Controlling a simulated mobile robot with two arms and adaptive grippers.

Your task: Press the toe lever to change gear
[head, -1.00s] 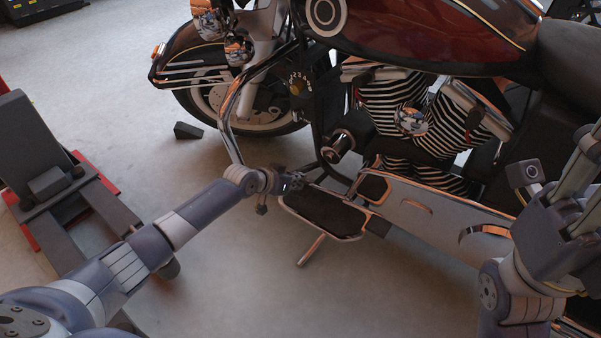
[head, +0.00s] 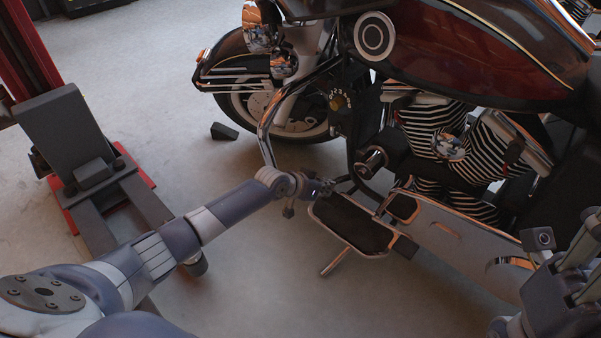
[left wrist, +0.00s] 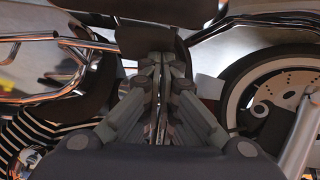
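The motorcycle's toe lever area is at the front end of the left footboard (head: 350,223) in the head view. My left gripper (head: 326,187) is there, just above and in front of the board. The lever is small and mostly hidden by the gripper, so I cannot tell whether they touch. In the left wrist view the left gripper's fingers (left wrist: 160,95) are drawn together, with only a narrow gap and nothing clearly held. A gear dial (head: 337,98) with numbers is on the bike's frame. My right gripper (head: 582,262) is at the right edge, partly cut off, away from the lever.
The front wheel (left wrist: 270,90) is at the right in the left wrist view. The striped engine cylinders (head: 432,132) stand behind the footboard. A chrome stand (head: 335,262) sticks out below it. A lift post with red base (head: 67,215) is at left. Open floor lies between.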

